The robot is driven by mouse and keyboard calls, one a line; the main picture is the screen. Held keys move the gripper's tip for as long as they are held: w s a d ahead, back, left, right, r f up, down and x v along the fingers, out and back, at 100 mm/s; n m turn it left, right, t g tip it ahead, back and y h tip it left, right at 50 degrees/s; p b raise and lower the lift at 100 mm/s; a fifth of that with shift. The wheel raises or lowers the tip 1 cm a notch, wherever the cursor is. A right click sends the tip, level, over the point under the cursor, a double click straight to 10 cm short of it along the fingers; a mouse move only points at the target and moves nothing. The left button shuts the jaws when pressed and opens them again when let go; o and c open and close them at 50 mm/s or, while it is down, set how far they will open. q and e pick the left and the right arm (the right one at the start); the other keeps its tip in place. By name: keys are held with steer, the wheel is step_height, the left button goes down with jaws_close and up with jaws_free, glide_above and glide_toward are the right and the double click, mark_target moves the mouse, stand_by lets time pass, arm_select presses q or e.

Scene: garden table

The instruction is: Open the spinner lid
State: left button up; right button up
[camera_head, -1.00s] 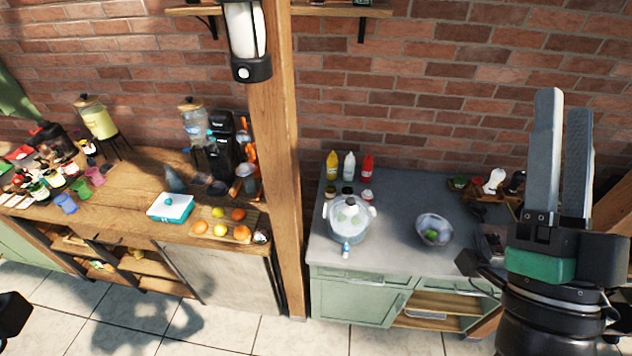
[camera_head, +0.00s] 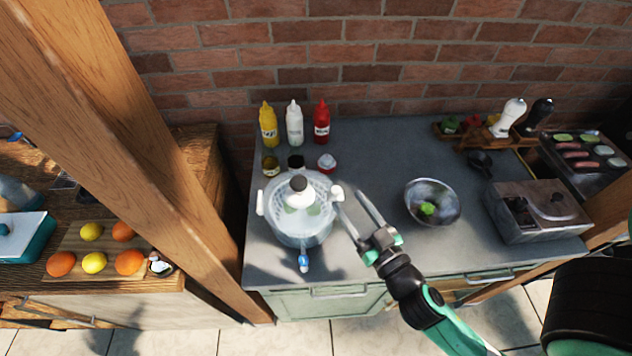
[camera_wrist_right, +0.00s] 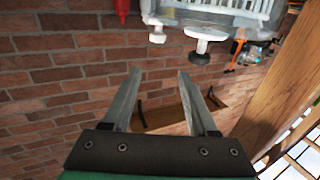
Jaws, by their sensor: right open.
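The salad spinner (camera_head: 298,222) is a clear bowl with a white basket inside, on the left part of the grey counter. Its clear lid is on top, with a dark-topped knob (camera_head: 298,184) at the centre. White tabs sit at its left and right sides. My right gripper (camera_head: 352,200) is open and empty, just right of the spinner, with its fingertips near the right tab; I cannot tell if they touch. In the right wrist view the spinner (camera_wrist_right: 225,14) is at the top, beyond the open fingers (camera_wrist_right: 159,76). My left gripper is out of view.
A metal bowl (camera_head: 432,203) with green food stands right of the gripper. Mustard, white and red bottles (camera_head: 321,122) and small jars (camera_head: 327,162) stand behind the spinner. A blue-capped bottle (camera_head: 304,262) is in front. A wooden post (camera_head: 150,150) rises to the left.

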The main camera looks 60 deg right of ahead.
mark_target(329, 185)
steer(key=w+d+f+p, duration=0.1)
steer(key=w+d, duration=0.1)
steer(key=w+d+p, duration=0.1)
steer(key=w+d, duration=0.1)
steer(key=w, duration=0.1)
steer(key=w+d+f+p, duration=0.1)
steer(key=w+d+p, duration=0.1)
steer(key=shift+w+d+f, duration=0.1)
steer(key=shift+w+f, duration=0.1)
steer(key=shift+f, duration=0.15)
steer(key=shift+w+d+f, duration=0.15)
steer(key=shift+w+d, duration=0.15)
steer(key=shift+w, duration=0.15)
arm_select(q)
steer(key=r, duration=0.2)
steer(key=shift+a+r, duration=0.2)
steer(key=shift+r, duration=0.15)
arm_select(e)
jaws_close()
stand_by(0.5)
